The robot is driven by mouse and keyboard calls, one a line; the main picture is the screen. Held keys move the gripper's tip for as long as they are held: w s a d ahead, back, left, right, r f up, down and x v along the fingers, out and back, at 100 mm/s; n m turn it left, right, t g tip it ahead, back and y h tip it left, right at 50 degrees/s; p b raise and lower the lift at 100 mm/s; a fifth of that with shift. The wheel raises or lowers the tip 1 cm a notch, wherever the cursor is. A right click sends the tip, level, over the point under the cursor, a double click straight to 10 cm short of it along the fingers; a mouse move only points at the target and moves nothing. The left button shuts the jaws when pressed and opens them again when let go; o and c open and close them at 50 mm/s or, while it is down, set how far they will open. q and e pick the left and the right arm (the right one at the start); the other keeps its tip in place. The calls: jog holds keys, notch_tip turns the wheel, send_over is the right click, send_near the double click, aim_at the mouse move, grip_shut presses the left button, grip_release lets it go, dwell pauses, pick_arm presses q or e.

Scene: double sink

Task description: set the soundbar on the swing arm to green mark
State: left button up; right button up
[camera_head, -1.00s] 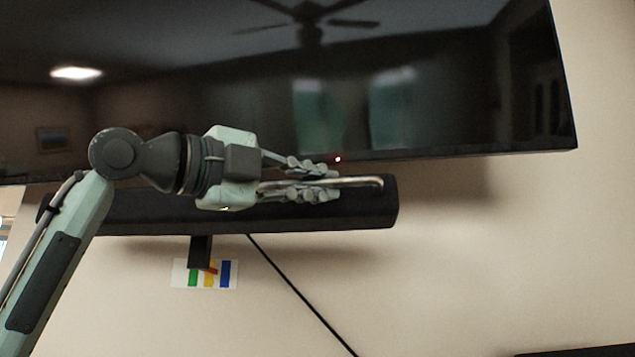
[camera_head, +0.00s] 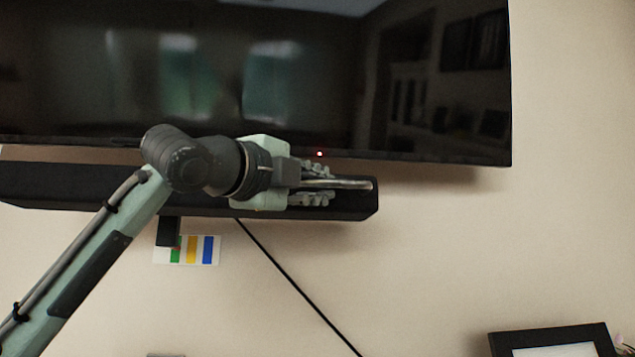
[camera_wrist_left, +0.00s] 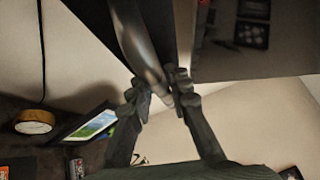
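The black soundbar (camera_head: 95,184) hangs below the wall screen. A metal bar handle (camera_head: 352,184) is at its right end. Below it, a black bracket (camera_head: 168,232) hangs in front of a white card with green (camera_head: 176,252), yellow (camera_head: 192,250) and blue (camera_head: 208,250) marks. The bracket's lower end is at the green mark and hides part of it. My left gripper (camera_head: 318,184) has one finger above and one below the handle. In the left wrist view the fingertips (camera_wrist_left: 163,92) sit close on both sides of the handle (camera_wrist_left: 140,45). My right gripper is not in view.
The large dark screen (camera_head: 430,85) is just above the gripper. A black cable (camera_head: 285,275) runs down the wall. A dark-framed object (camera_head: 550,340) stands at lower right. The wall to the right of the soundbar is clear.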

pick_arm(q)
jog(key=shift+o, duration=1.1)
jog(key=shift+w, duration=0.2)
jog(key=v, duration=1.2)
jog(key=shift+d, duration=0.2)
jog(key=shift+s, duration=0.1)
